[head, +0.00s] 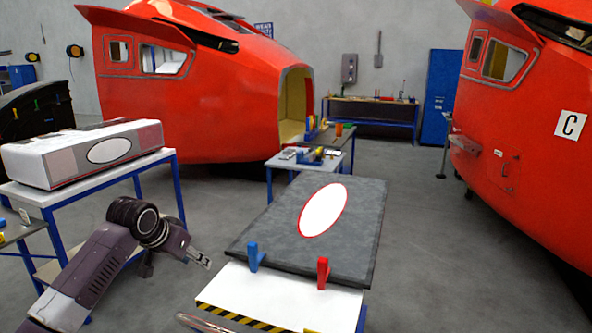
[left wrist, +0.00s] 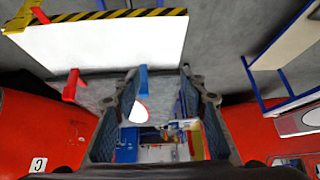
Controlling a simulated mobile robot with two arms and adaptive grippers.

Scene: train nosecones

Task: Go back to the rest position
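My left arm comes in from the lower left in the head view. Its gripper (head: 200,259) is in the air left of the table with the grey panel (head: 262,222). In the left wrist view the two fingers of the left gripper (left wrist: 159,74) stand apart with nothing held between them. The grey panel lies flat and bears a white oval with a red rim (head: 324,210). A blue clamp (head: 254,258) and a red clamp (head: 323,272) stand at its near edge. My right gripper is in neither view.
A white table top (head: 280,296) with a yellow-black striped edge is in front. A side table (head: 165,160) at left bears a grey-white box (head: 60,165). Large red nosecones stand at back left (head: 210,100) and right (head: 520,140). Bare floor lies right of the panel.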

